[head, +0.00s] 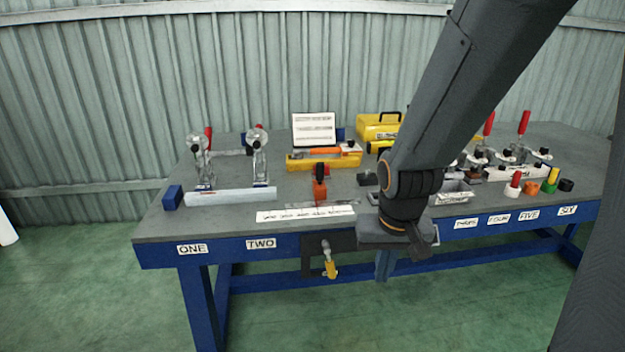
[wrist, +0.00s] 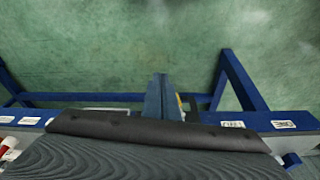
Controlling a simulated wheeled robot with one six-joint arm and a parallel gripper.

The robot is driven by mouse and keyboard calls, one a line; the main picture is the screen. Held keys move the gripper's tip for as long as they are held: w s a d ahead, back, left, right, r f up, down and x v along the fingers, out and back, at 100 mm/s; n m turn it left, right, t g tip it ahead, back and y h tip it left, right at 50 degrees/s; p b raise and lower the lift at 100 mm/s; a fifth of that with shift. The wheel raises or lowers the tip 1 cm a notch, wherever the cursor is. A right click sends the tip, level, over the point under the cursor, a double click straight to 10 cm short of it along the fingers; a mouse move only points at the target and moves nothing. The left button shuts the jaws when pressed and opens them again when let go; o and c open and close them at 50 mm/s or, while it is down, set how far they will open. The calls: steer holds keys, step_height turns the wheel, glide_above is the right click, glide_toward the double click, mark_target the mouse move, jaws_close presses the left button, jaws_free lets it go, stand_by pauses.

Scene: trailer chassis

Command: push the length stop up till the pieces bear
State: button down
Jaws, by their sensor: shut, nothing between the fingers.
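An orange upright block (head: 320,184), which looks like the length stop, stands on the bench behind a white scale strip (head: 305,214). A pale grey bar (head: 230,197) lies to its left, with a blue block (head: 172,197) at the bar's left end. A visible gap separates the bar from the orange block. My gripper (head: 384,272) points down in front of the bench's front edge, right of the orange block and apart from it. Its fingers show shut and empty in the wrist view (wrist: 162,97), over the floor. My arm hides part of the bench behind it.
Toggle clamps (head: 200,160) stand behind the bar. A yellow-handled lever (head: 329,262) hangs on the front edge. An orange-and-yellow level (head: 322,159) and a yellow case (head: 378,127) lie at the back. Clamps and coloured pieces (head: 530,187) crowd the right. The floor in front is clear.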

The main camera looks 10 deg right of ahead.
mark_target(320, 183)
steer(key=w+d+m+t+y+b, duration=0.1)
steer(key=w+m+t, duration=0.3)
steer(key=w, duration=0.5)
steer(key=w+d+m+t+y+b, duration=0.2)
steer(key=w+t, duration=0.3)
steer(key=w, duration=0.5)
steer(key=w+d+m+t+y+b, duration=0.1)
steer(key=w+m+t, duration=0.3)
steer(key=w, duration=0.5)
steer(key=shift+w+d+m+t+y, duration=0.15)
steer(key=shift+w+m+t+y, duration=0.15)
steer(key=shift+m, duration=0.5)
steer(key=shift+r+m+t+y+b, duration=0.4)
steer(key=shift+r+t+y, duration=0.1)
steer(key=shift+t, duration=0.1)
steer(key=shift+w+r, duration=0.1)
steer(key=shift+w+a, duration=0.2)
steer(key=shift+w, duration=0.1)
steer(key=p+x, duration=0.1)
steer(key=x, duration=0.8)
steer(key=shift+a+r, duration=0.1)
steer(key=shift+r, duration=0.05)
steer(key=shift+w+a, duration=0.3)
steer(key=shift+a, duration=0.25)
steer(key=shift+w+a, duration=0.3)
steer(key=shift+a, duration=0.3)
steer(key=shift+w+a+p, duration=0.35)
steer(key=shift+a, duration=0.25)
